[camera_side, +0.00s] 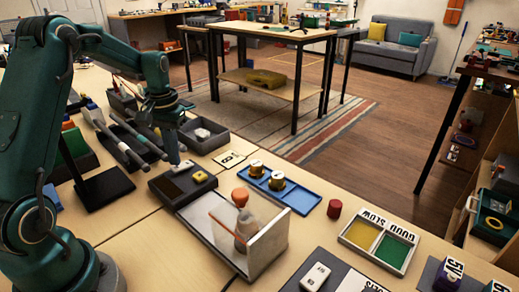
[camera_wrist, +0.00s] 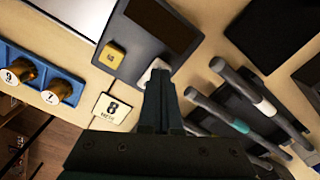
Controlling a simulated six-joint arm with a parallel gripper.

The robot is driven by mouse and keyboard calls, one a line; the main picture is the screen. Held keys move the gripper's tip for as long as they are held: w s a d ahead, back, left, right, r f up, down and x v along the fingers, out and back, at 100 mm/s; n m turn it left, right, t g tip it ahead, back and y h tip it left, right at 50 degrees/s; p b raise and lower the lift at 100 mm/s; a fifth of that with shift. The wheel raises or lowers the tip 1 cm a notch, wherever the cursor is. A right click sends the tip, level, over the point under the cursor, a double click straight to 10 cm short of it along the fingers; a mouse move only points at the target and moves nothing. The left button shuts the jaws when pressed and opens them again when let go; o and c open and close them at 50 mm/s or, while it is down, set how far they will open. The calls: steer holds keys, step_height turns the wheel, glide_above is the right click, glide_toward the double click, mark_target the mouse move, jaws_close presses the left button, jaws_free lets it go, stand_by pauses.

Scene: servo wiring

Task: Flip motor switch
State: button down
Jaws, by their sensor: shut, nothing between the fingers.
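A dark control box (camera_side: 172,198) sits on the table below my gripper (camera_side: 176,162). It has a dark brown window (camera_wrist: 163,24), a yellow square block (camera_wrist: 111,54) and a white switch-like piece (camera_wrist: 154,71) near its edge. The yellow block also shows in the side view (camera_side: 200,177). My gripper is shut and empty. In the wrist view its fingertips (camera_wrist: 158,76) overlap the white piece and hide part of it. I cannot tell whether they touch it. Which way the switch is set is not clear.
A blue tray (camera_side: 301,199) with two numbered brass cylinders lies to the right of the box. A number 8 card (camera_wrist: 112,108) lies near the box. A clear-sided stand with an orange-topped bottle (camera_side: 240,198) stands in front. Rod-shaped tools (camera_side: 124,148) lie behind, to the left.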

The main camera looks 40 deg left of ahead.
steer(key=shift+f, duration=0.65)
steer(key=shift+r, duration=3.5)
